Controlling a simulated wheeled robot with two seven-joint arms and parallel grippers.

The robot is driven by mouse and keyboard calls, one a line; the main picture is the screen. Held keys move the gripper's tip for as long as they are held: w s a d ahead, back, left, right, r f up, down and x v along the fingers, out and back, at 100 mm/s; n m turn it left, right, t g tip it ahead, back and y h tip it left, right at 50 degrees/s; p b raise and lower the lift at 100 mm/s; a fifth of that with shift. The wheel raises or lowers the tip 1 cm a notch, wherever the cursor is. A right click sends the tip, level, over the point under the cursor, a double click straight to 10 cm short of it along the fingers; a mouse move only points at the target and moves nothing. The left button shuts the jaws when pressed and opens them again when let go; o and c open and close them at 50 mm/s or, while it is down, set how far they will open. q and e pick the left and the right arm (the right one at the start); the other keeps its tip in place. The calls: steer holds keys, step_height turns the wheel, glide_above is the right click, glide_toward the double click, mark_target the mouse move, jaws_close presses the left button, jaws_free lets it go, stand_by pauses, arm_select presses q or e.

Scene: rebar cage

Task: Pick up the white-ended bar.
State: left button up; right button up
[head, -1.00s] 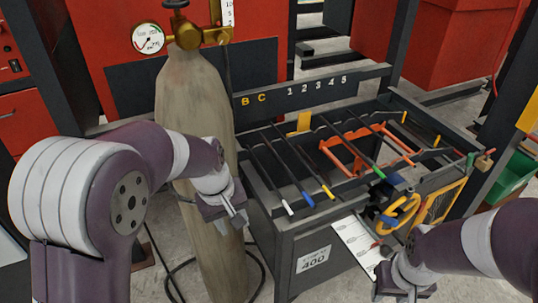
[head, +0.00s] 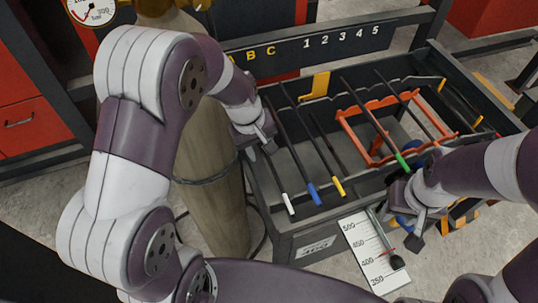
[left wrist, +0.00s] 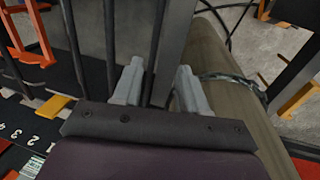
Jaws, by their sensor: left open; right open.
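The white-ended bar (head: 278,172) is dark and thin, with a white near tip. It lies at the left of the open tray (head: 270,232), beside a blue-ended bar (head: 302,168) and a yellow-ended bar (head: 327,160). My left gripper (head: 262,140) is open at the left end of the tray, by the white-ended bar. In the left wrist view, a dark bar (left wrist: 156,50), apparently this one, passes between the two open fingers; contact cannot be told. My right gripper (head: 422,228) is open and empty near the tray's front right.
A green-ended bar (head: 378,122) lies over an orange frame (head: 350,125) farther right. A tan gas cylinder (head: 213,190) stands close against my left arm's side. A white scale board (head: 362,245) juts from the tray's front. Lettered rail (head: 305,42) runs along the back.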

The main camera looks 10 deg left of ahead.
mark_target(270, 162)
arm_select(q)
steer(key=f, duration=0.2)
steer(key=d+f, duration=0.1)
steer(key=w+f+p, duration=0.1)
steer(key=f, duration=0.1)
steer(key=shift+w+d+f, duration=0.1)
steer(key=shift+d+f, duration=0.2)
steer(key=shift+d, duration=0.1)
jaws_close()
steer(key=shift+r, duration=0.15)
